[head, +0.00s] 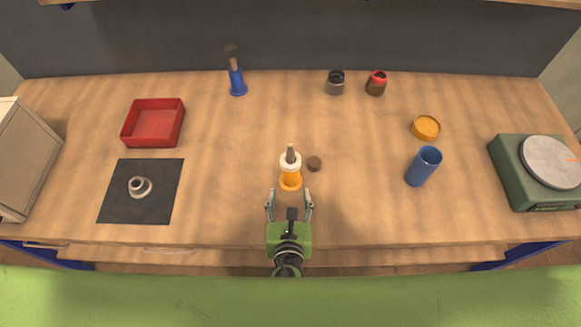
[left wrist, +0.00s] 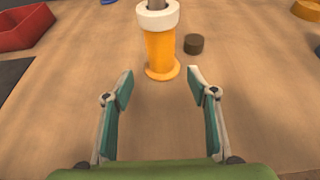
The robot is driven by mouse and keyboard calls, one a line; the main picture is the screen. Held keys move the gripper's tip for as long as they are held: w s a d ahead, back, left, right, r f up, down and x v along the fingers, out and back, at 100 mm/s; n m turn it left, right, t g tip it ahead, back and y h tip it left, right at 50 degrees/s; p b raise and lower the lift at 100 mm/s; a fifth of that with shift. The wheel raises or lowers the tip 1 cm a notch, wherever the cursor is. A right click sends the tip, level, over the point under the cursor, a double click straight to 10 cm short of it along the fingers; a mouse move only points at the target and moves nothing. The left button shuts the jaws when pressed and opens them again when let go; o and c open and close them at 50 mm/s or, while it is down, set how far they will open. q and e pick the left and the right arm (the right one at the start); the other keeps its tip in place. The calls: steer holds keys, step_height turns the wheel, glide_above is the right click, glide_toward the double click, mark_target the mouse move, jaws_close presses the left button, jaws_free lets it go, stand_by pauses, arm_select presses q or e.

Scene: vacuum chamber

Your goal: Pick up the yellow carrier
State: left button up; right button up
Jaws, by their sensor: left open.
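The yellow carrier (head: 290,180) stands upright near the middle front of the wooden table. It has a wide yellow foot, a white ring round its upper part and a brown peg sticking out of the top. In the left wrist view the carrier (left wrist: 160,52) stands just beyond the fingertips; its top is cut off by the frame. My left gripper (head: 290,203) is open and empty in front of the carrier, with its fingers apart and pointing at it. The left gripper's fingers (left wrist: 160,82) do not touch the carrier. My right gripper is not in view.
A small brown disc (head: 314,163) lies close to the carrier's right. A red tray (head: 127,133), a black mat (head: 113,207) with a grey ring part (head: 140,187), a blue carrier (head: 237,82), jars (head: 336,85), a blue cup (head: 423,168) and a green scale (head: 515,179) stand farther off.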

mark_target(290, 181)
arm_select(q)
steer(key=x, duration=0.3)
steer(key=shift+w+f, duration=0.1)
steer(key=shift+w, duration=0.2)
steer(key=shift+w+p, duration=0.3)
steer(key=shift+w, duration=0.3)
steer(key=x, duration=0.3)
steer(key=shift+w+d, duration=0.15)
steer(key=shift+w+f, duration=0.3)
steer(key=shift+w, duration=0.15)
steer(key=shift+s, duration=0.1)
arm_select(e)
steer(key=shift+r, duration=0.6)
arm_select(q)
steer(key=c, duration=0.5)
jaws_close()
steer(key=shift+r, duration=0.15)
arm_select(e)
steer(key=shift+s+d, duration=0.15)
